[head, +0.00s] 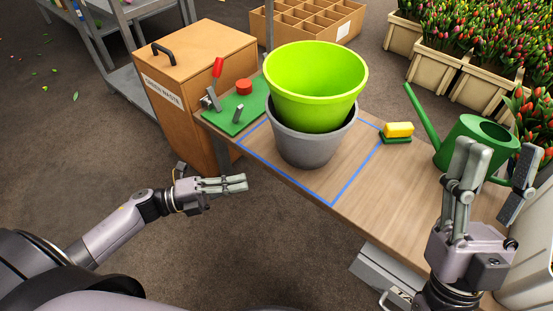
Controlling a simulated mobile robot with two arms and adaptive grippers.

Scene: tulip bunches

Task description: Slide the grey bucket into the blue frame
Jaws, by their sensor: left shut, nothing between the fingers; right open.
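The grey bucket (303,148) stands upright on the wooden table, with a lime green bucket (315,85) nested in its top. The blue frame (286,178) is a thin outline on the tabletop. The grey bucket's visible base lies inside the frame's front and side lines; the buckets hide part of the back line. My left gripper (238,183) is shut and empty, left of the grey bucket and apart from it, off the table's front edge. My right gripper (500,160) is open and empty at the right, in front of the watering can.
A green board (232,114) with a red-handled clamp and red knob lies left of the buckets. A yellow sponge (398,129) and green watering can (470,140) are to the right. A brown green-waste bin (190,90) stands at the table's left end. The front right tabletop is clear.

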